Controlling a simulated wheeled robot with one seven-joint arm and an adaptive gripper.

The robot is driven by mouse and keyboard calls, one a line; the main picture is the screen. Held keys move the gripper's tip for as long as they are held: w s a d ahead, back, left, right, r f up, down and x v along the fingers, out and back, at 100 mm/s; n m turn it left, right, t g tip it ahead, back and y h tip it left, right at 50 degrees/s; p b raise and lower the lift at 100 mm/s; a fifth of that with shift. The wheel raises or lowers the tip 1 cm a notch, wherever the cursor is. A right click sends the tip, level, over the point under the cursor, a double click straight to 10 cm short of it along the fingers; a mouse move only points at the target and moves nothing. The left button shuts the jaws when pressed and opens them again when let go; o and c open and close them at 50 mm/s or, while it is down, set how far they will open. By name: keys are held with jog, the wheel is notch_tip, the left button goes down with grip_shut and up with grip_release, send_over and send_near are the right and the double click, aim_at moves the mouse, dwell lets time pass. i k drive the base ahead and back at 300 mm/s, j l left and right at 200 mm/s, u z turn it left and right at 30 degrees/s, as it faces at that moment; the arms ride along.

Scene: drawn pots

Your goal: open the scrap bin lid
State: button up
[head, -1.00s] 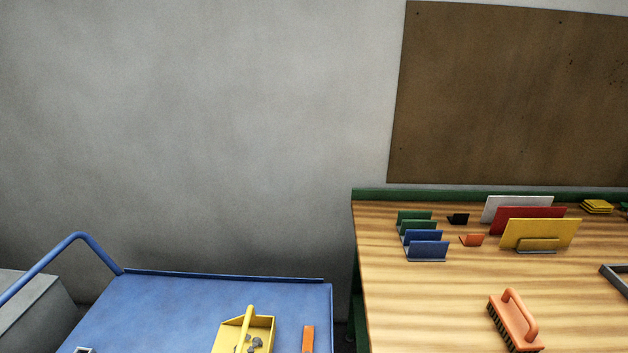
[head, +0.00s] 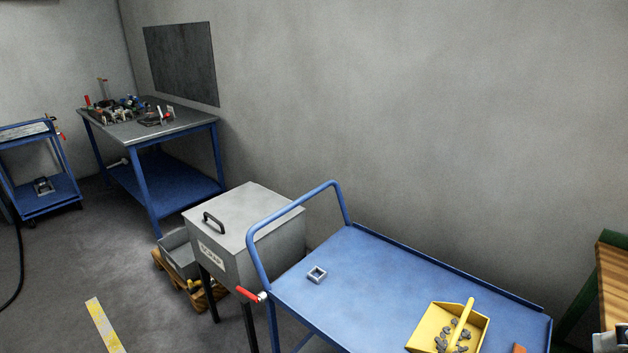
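The scrap bin (head: 228,262) is a grey box on dark legs, left of the blue cart in the head view. A white label with dark lettering is on its front. Its flat grey lid (head: 250,212) lies shut on top, with a black handle (head: 213,222) near the front left edge. The cart's blue push rail crosses in front of the bin's right side and hides part of it.
The blue cart (head: 365,270) stands close right of the bin, bearing a small grey square frame (head: 317,275) and a yellow dustpan (head: 430,327) with grey scraps. A grey crate (head: 178,255) on a wooden pallet is left of the bin. Floor at front left is mostly open.

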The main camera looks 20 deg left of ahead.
aim_at(226, 218)
jog(key=i+j+u, duration=0.1)
jog(key=u, duration=0.35)
jog(key=i+u, duration=0.1)
jog(key=u, duration=0.4)
jog(key=i+u, duration=0.1)
jog(key=u, duration=0.35)
jog(key=i+j, duration=0.25)
jog(key=j, duration=0.15)
jog(key=i+j+z, duration=0.1)
jog(key=i+j, duration=0.2)
jog(key=i+j+z, duration=0.1)
jog(key=i+j, duration=0.15)
jog(key=j, duration=0.25)
